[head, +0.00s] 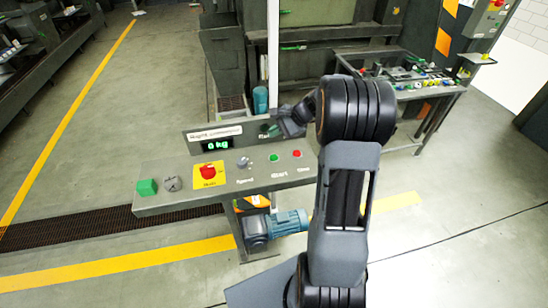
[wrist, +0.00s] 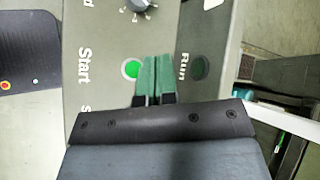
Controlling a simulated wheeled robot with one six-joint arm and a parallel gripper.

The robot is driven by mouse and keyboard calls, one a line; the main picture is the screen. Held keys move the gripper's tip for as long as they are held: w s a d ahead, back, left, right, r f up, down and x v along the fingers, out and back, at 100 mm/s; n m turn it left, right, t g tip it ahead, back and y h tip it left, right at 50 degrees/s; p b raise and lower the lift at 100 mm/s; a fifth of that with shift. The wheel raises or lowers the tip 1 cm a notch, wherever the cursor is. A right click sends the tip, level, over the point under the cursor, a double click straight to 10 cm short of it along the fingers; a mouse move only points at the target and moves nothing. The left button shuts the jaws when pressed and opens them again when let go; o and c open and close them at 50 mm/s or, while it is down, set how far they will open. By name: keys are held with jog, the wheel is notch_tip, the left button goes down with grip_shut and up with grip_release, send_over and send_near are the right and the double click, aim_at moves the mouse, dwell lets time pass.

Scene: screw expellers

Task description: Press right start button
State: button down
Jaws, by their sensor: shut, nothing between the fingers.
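The control panel (head: 225,193) stands in front of me in the head view, with a lit display reading 0 kg. The green start button (head: 274,158) sits on its sloped face, left of the red stop button (head: 297,154). In the wrist view the start button (wrist: 131,69) lies just left of my fingertips, beside the word "Start". My gripper (wrist: 152,58) is shut and empty, its green fingers together, between the start button and the dark green Run lamp (wrist: 199,68). In the head view my gripper (head: 274,130) is at the panel's upright back. Contact cannot be told.
A blue motor (head: 288,222) is below. A cluttered workbench (head: 415,92) stands back right. Open floor lies left.

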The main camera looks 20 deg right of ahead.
aim_at(274, 158)
jog(key=shift+f+b, duration=3.1)
jog(key=shift+f, duration=1.2)
jog(key=shift+f, duration=0.1)
jog(key=shift+f+b, duration=0.3)
jog(key=shift+b, duration=0.05)
jog(key=shift+f+b, duration=0.4)
jog(key=shift+f, duration=0.05)
jog(key=shift+r+p, duration=0.6)
jog(key=shift+r, duration=0.25)
jog(key=shift+r, duration=0.15)
jog(key=shift+r+p, duration=1.85)
jog(key=shift+r, duration=0.55)
